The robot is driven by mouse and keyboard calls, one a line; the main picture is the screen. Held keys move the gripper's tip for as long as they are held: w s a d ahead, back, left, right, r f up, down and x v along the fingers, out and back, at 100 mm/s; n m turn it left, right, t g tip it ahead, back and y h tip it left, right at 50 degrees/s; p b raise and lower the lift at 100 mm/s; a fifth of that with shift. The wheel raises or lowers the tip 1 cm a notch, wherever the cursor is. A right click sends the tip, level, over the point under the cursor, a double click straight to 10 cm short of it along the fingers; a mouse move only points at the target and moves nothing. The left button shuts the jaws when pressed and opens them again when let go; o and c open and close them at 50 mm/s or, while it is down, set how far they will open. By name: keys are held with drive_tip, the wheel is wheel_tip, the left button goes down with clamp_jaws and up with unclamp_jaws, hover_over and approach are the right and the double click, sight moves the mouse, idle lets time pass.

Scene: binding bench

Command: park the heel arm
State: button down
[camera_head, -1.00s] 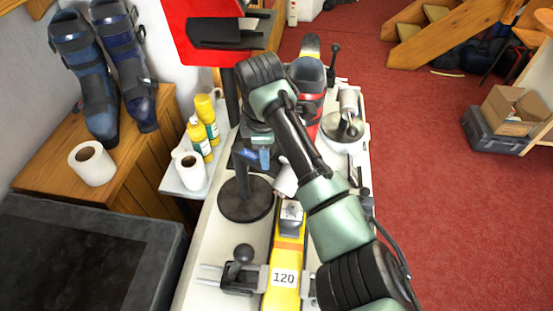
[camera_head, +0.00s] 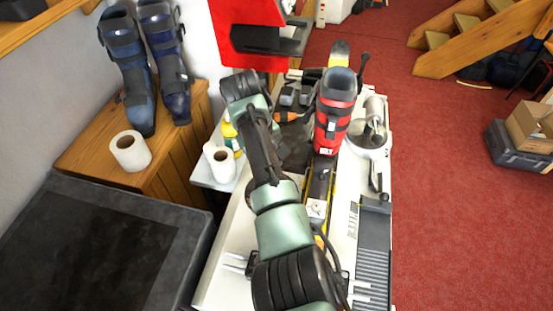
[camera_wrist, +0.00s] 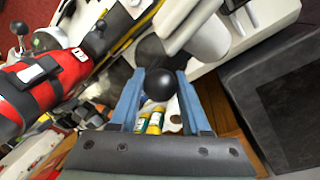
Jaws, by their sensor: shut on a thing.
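My gripper (camera_wrist: 160,84) has its blue fingers closed on both sides of a black ball knob (camera_wrist: 159,85) in the wrist view. A pale grey rounded part (camera_wrist: 203,36) lies just beyond the fingertips; it may be the heel arm, but its link to the knob is hidden. In the head view my own arm covers the gripper, the knob and that part. A red and black ski boot (camera_head: 330,118) stands upright on the ski (camera_head: 340,52) along the bench. The boot also shows at the left of the wrist view (camera_wrist: 30,92).
A red box (camera_head: 240,36) overhangs the bench's far left. A white paper roll (camera_head: 220,163) stands on a small side shelf, with yellow bottles (camera_wrist: 155,122) behind it. A round grey device (camera_head: 368,135) is right of the boot.

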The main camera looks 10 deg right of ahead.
drive_tip(key=shift+w+a+m, duration=0.15)
drive_tip(key=shift+a+m, duration=0.75)
drive_tip(key=shift+m, duration=0.2)
drive_tip(key=shift+c, duration=1.9)
unclamp_jaws()
drive_tip(key=shift+w, duration=0.1)
wheel_tip(320, 180, up, 13)
drive_tip(key=a+p, duration=0.1)
drive_tip(key=a, duration=0.1)
drive_tip(key=shift+s+a+p, duration=0.25)
drive_tip(key=shift+s+p, duration=0.05)
drive_tip(key=shift+s, duration=0.05)
drive_tip(key=shift+f, duration=0.15)
